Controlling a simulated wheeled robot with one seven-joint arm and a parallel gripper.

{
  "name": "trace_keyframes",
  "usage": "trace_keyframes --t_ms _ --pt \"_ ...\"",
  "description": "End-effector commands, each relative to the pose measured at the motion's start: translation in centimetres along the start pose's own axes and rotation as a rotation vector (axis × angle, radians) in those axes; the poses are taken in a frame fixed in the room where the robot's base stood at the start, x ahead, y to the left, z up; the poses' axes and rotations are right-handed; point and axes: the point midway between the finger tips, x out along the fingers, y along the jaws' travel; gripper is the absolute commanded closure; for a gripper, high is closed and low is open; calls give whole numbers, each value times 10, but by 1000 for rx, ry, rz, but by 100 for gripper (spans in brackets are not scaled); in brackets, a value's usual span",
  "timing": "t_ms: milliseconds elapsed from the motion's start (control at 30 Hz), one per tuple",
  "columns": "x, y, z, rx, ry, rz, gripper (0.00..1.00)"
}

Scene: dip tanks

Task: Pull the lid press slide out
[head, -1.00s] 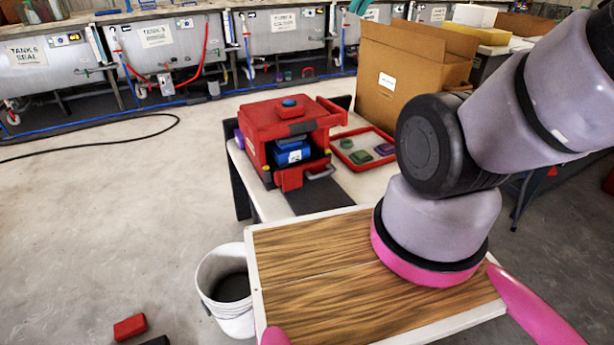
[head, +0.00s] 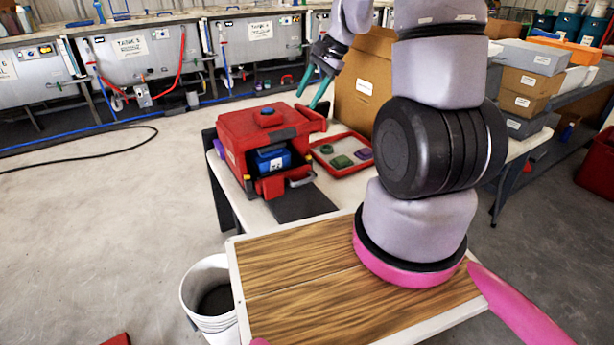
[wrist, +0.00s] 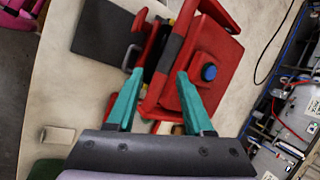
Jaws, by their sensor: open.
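The lid press (head: 235,125) is a red box-like machine with a blue button on top, on the white table. A blue block (head: 272,160) sits in its front opening. The red slide (head: 270,187) shows low at that opening, with a grey handle (head: 302,179) at its front. My gripper (head: 316,92) has teal fingers, open and empty, above and behind the press's right side. In the wrist view, my gripper (wrist: 161,74) points down over the press (wrist: 222,60); the handle (wrist: 130,58) lies near the left fingertip. I cannot tell the height gap.
A red-rimmed tray (head: 368,152) with green and purple pieces lies right of the press. A cardboard box (head: 362,90) stands behind it. A dark mat (head: 305,203) lies in front of the press. A white bucket (head: 190,290) stands on the floor at left.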

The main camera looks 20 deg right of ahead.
Motion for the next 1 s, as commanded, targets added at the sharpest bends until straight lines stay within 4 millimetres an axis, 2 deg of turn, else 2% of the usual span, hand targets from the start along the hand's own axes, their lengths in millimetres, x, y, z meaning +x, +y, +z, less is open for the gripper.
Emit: trace_keyframes --t_ms 33,100,200,300,400,500,733,1000 --pt "24 10 -14 55 -17 20 48" --pt "52 22 -32 124 -30 38 48" --pt "89 42 -54 211 -42 63 48" --pt "118 60 -68 278 -48 84 48" --pt "138 75 -78 326 -50 101 48" --pt "150 85 -84 353 -50 111 48" --pt "171 89 -84 364 -52 114 48" --pt "222 95 -80 362 -52 115 48"
